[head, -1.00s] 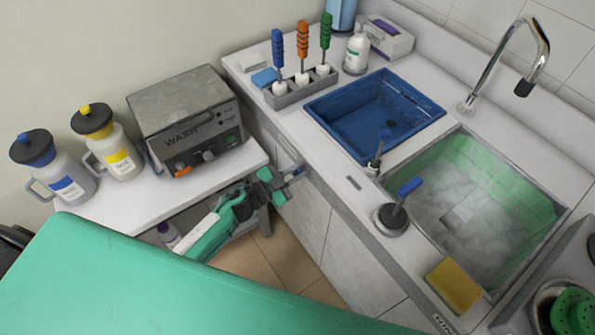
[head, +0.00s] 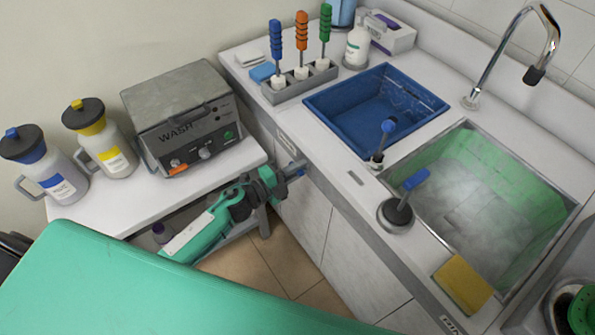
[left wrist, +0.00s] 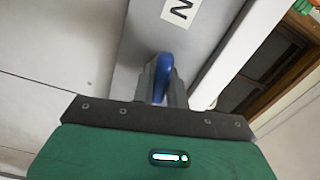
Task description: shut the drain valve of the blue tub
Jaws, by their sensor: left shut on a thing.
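The blue tub (head: 342,118) is set into the white counter, beside the larger sink. Its drain valve shows as a blue handle (left wrist: 163,76) in the left wrist view, at the counter's front side. My left gripper (head: 292,169) reaches from the lower left to the cabinet front below the tub. Its jaws are shut on the blue handle, which stands between the two fingers. In the head view the gripper mostly hides the valve, and its exact angle is hard to tell. My right gripper is not in view.
A sink (head: 480,205) with a green lining and cloudy liquid lies right of the tub. A WASH machine (head: 185,125) and two jugs (head: 105,145) stand on the left table. A green surface (head: 130,290) fills the foreground.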

